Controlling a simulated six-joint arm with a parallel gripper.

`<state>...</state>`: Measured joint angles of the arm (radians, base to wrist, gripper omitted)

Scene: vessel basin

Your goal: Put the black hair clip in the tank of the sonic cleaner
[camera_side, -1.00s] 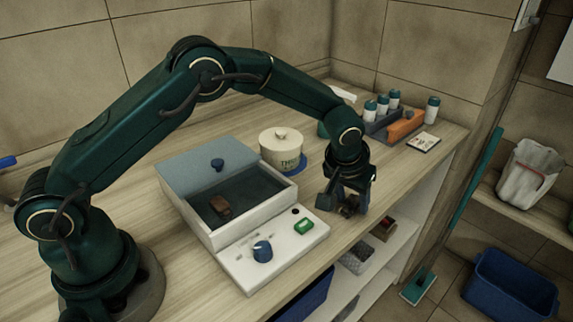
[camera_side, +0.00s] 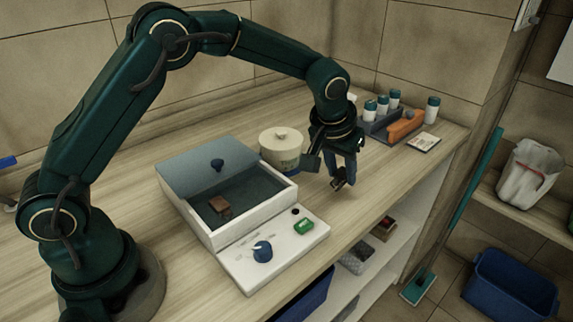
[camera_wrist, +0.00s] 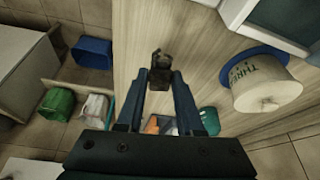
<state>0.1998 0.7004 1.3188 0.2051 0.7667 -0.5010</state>
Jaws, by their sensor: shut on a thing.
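My gripper (camera_side: 342,178) is shut on the small black hair clip (camera_side: 339,184) and holds it above the counter, to the right of the sonic cleaner. In the wrist view the dark clip (camera_wrist: 161,70) sits between the fingertips of my gripper (camera_wrist: 161,76). The sonic cleaner (camera_side: 270,262) is a white box with a blue knob and a green button on its front panel. Its tank (camera_side: 246,203) is open at the top, with the grey-blue lid (camera_side: 190,165) at the back. A small brown block (camera_side: 219,205) lies inside the tank.
A cream lidded pot (camera_side: 281,147) stands on a blue base behind the cleaner. The counter's front edge runs close by my gripper, above an open shelf.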

